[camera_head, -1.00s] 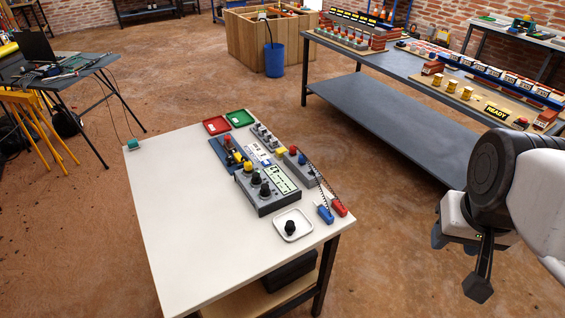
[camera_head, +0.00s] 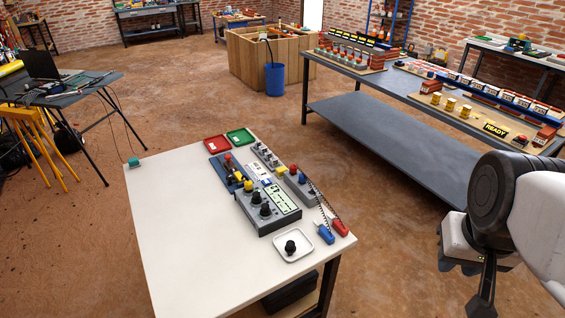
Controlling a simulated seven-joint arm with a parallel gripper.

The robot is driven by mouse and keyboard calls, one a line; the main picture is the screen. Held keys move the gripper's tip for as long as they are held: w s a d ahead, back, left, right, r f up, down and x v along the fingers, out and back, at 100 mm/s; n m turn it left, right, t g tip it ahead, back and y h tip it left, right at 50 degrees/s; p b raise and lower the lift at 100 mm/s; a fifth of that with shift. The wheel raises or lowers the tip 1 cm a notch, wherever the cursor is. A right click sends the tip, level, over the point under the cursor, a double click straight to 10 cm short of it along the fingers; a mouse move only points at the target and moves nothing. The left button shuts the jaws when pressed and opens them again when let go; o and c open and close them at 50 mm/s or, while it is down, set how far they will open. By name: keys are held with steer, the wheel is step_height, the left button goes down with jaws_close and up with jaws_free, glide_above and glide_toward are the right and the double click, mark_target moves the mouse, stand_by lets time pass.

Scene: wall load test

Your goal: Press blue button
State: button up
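A grey box (camera_head: 306,195) on the white table carries small coloured buttons: a yellow one (camera_head: 280,171), a red one (camera_head: 293,168) and what looks like a small blue one (camera_head: 301,178). They are too small to make out clearly. A blue-handled clip (camera_head: 326,235) and a red-handled clip (camera_head: 340,227) lie at the table's right edge with dark coiled leads. My gripper (camera_head: 470,265) hangs at the lower right, away from the table and touching nothing visible. One dark finger runs out of the bottom of the picture, so its opening cannot be told.
A grey console with black knobs (camera_head: 268,212), a white dish with a black knob (camera_head: 293,245), red (camera_head: 217,143) and green (camera_head: 240,136) trays share the white table (camera_head: 190,230). A teal box (camera_head: 133,161) sits at its far-left corner. The table's left half is mostly bare.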

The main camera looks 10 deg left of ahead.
jaws_close()
stand_by(1.4)
